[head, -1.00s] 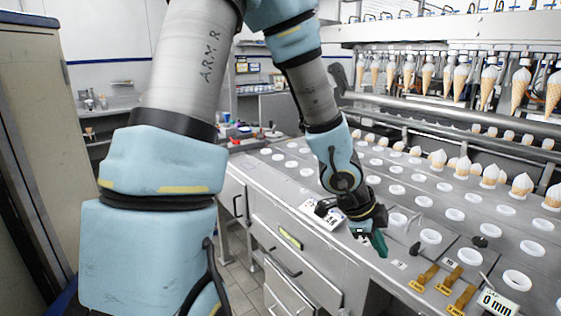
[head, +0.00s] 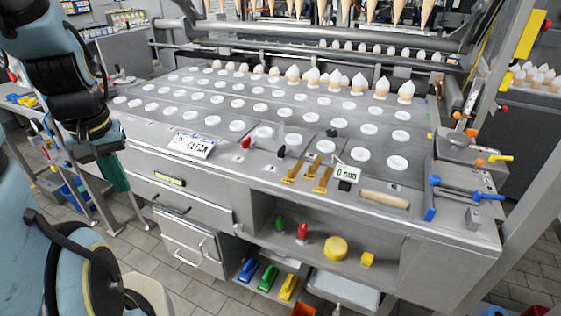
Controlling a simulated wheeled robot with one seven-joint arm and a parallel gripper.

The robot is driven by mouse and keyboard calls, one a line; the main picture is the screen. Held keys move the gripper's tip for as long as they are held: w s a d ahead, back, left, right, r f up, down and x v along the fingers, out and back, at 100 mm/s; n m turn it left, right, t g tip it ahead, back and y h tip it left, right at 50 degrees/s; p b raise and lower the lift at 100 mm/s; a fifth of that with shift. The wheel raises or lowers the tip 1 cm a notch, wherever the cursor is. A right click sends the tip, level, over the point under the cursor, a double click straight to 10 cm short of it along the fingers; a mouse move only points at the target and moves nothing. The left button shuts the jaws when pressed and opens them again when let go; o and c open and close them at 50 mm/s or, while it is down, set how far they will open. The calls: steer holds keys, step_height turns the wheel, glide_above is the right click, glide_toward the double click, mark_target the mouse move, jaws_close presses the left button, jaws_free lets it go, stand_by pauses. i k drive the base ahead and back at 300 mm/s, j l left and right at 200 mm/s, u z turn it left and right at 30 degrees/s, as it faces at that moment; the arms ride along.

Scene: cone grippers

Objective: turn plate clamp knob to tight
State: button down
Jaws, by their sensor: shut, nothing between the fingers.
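My gripper (head: 118,187) hangs at the left, its dark green fingers pointing down beside the steel machine's front left corner. It looks shut and empty, apart from every control. No knob is readably labelled as the plate clamp knob, so I cannot tell which it is. Small knobs stand on the machine's top: a red one (head: 246,143) right of the CLEAN sign, a black one (head: 281,152), and a dark one (head: 332,132) among the white rings. Blue handles (head: 433,181) sit at the right end by a clamp-like fitting.
The CLEAN sign (head: 192,145) and the 0 mm sign (head: 347,174) stand near the front edge, with brass levers (head: 322,181) between them. A wooden roller (head: 384,199) lies right. Coloured tools (head: 335,248) fill the shelf below. Rows of cones stand behind.

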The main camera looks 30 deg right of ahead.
mark_target(331, 133)
steer(key=z, duration=1.15)
